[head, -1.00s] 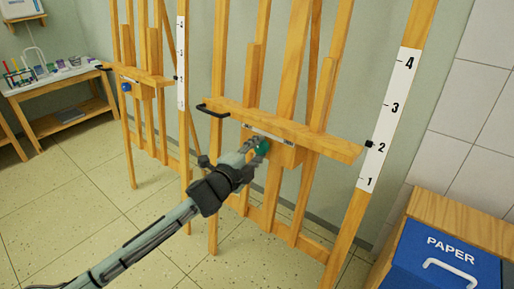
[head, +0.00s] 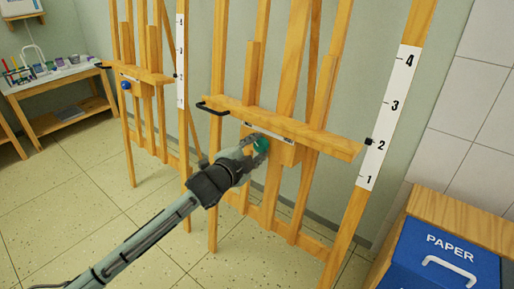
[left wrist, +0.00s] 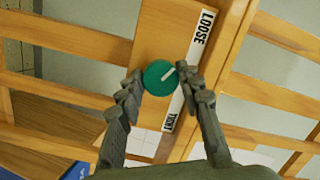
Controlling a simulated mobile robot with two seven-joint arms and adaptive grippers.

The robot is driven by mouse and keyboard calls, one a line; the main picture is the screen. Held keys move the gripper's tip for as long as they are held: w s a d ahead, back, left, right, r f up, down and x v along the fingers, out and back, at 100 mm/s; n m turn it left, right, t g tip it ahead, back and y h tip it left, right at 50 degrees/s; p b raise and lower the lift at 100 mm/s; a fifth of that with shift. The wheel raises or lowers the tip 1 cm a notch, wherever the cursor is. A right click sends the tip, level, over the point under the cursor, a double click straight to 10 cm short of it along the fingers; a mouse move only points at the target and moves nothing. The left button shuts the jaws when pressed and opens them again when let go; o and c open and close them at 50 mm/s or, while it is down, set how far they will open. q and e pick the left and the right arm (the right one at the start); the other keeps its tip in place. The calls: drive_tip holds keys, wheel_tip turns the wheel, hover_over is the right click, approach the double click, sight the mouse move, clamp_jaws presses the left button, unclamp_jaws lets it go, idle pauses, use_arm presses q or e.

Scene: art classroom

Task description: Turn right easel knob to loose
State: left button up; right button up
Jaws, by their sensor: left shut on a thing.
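The right easel (head: 228,109) stands nearest me, with a green knob (head: 262,145) under its ledge. In the left wrist view the round green knob (left wrist: 158,85) has a white pointer line aimed right and slightly up, at the middle of the white label strip (left wrist: 186,80). The strip reads LOOSE at its upper end and TIGHT at its lower end. My left gripper (head: 253,147) is shut on the knob, with one finger on each side of it in the left wrist view (left wrist: 160,76). My right gripper is not in view.
A second easel (head: 158,78) with a blue knob (head: 126,86) stands at the left. A blue PAPER bin (head: 440,265) is at the lower right. A black handle (head: 212,109) sticks out from the right easel's ledge. The floor at the left is open.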

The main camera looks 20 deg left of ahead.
use_arm(q)
drive_tip(key=shift+r, duration=0.1)
drive_tip(key=o, duration=1.2)
drive_tip(key=shift+c, duration=0.2)
drive_tip(key=v, duration=1.2)
